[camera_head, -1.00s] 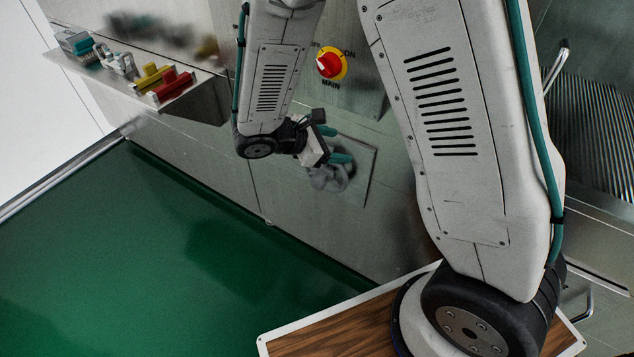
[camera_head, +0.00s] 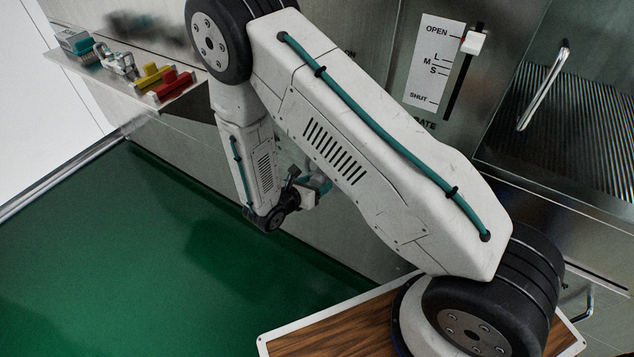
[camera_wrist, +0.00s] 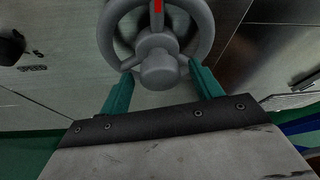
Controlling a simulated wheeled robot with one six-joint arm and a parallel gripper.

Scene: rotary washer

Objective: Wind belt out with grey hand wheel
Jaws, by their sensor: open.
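The grey hand wheel (camera_wrist: 158,62) fills the upper middle of the wrist view. It has a round rim, spokes, a central hub and a red mark (camera_wrist: 157,5) at its top. My gripper (camera_wrist: 160,78) is open, its two teal fingers pointing at the wheel, one on each side of the hub near the lower rim. I cannot tell whether they touch it. In the head view my gripper (camera_head: 319,186) is low against the steel wall, and my arm hides the wheel. I cannot identify the belt for certain.
A black speed knob (camera_wrist: 12,46) is at the left in the wrist view. A gate slider (camera_head: 474,42) stands at OPEN on the steel panel. A shelf (camera_head: 190,100) holds red, yellow and teal items. A wide green surface (camera_head: 130,260) lies at the lower left, clear.

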